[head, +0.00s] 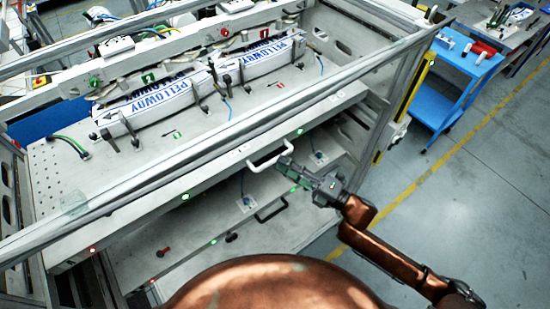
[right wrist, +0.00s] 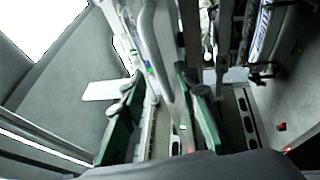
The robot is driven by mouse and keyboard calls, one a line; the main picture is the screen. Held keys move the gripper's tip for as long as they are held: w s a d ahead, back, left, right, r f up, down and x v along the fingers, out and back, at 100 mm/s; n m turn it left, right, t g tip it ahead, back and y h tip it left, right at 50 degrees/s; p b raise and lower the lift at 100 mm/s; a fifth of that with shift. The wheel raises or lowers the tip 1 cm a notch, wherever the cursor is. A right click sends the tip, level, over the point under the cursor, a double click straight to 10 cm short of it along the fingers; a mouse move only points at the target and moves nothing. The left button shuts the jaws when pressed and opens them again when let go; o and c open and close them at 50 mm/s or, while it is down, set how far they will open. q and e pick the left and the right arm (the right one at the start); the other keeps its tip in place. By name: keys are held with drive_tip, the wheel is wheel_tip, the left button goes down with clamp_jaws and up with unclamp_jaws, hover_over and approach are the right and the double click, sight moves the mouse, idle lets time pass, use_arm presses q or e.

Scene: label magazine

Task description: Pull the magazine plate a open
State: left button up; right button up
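The upper magazine plate (head: 215,150) is a grey drawer-like plate carrying stacks of white labels. A pale U-shaped handle (head: 262,163) sticks out from its front edge. Which plate is "a" cannot be read. My right gripper (head: 289,167) is at the right end of this handle. In the right wrist view, its two green-padded fingers (right wrist: 160,82) are apart, and the handle bar (right wrist: 166,60) runs between them. Whether a finger touches the bar cannot be told. My left gripper is not in view.
A lower plate (head: 200,222) with a dark handle (head: 271,212) lies below the upper one. A metal frame rail (head: 330,88) crosses above the upper plate. A blue trolley (head: 463,68) stands at the right, with open floor (head: 470,170) in front.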

sight(275, 158)
drive_tip(key=shift+x, duration=2)
drive_tip(key=shift+c, duration=0.4)
clamp_jaws()
drive_tip(key=shift+f, duration=0.1)
